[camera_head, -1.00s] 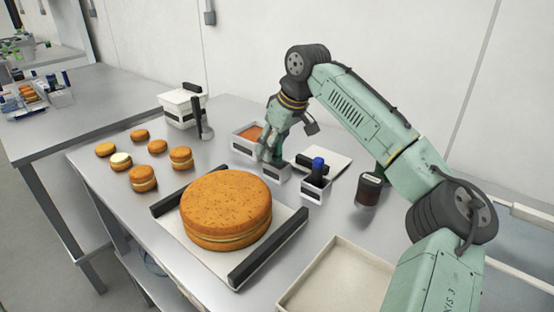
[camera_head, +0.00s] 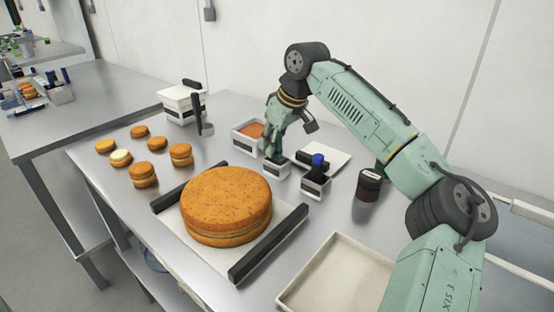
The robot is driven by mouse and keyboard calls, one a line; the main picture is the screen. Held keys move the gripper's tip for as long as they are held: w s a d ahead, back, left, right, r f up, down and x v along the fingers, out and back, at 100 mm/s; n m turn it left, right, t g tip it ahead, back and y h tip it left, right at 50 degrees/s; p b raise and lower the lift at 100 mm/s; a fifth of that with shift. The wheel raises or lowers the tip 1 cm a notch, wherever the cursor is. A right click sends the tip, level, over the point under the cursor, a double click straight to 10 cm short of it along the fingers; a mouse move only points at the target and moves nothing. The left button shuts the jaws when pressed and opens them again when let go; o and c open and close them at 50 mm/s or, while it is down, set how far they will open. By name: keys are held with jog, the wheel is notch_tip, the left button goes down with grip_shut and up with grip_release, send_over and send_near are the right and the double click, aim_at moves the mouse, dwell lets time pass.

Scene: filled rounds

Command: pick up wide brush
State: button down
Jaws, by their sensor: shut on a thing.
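My gripper (camera_head: 275,152) points down at the small white box (camera_head: 276,172) near the back middle of the table. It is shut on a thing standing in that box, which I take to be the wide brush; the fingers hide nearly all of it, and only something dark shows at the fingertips. The box is upright on the table. A blue-topped dark thing (camera_head: 318,162) stands in another small white box (camera_head: 315,187) just to the right, apart from my gripper.
A white tub of orange filling (camera_head: 247,134) stands close on the left. A white board (camera_head: 326,157) with a black handle lies behind. A dark jar (camera_head: 368,185) is at right. A large cake (camera_head: 227,200) sits in front, with several small cakes at left and an empty tray (camera_head: 338,275) at front right.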

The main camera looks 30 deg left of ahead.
notch_tip(320, 180, up, 10)
jog(key=b, duration=0.1)
dwell(0.6)
jog(key=shift+w+d, duration=0.1)
dwell(1.5)
